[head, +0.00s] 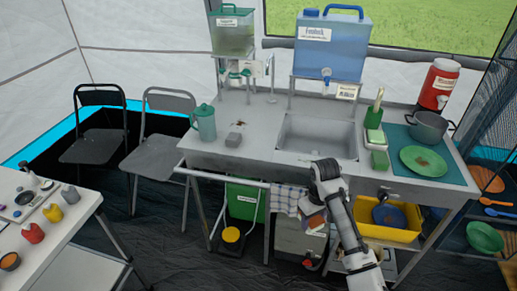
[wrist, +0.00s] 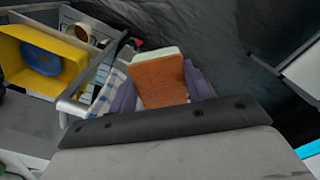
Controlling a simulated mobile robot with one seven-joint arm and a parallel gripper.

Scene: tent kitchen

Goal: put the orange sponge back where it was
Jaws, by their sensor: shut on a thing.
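My gripper (wrist: 162,96) is shut on the orange sponge (wrist: 160,82), which has a pale green-white layer along its far edge in the wrist view. The purple fingers show on both sides of it. In the head view my gripper (head: 311,208) hangs low in front of the counter's front edge, below the sink, with the sponge (head: 316,222) in it, partly hidden by my arm. The sponge is apart from the counter top. A checked towel (head: 288,200) hangs on the front rail just left of my gripper.
A yellow tub (head: 400,232) and green bin (head: 243,203) are below.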

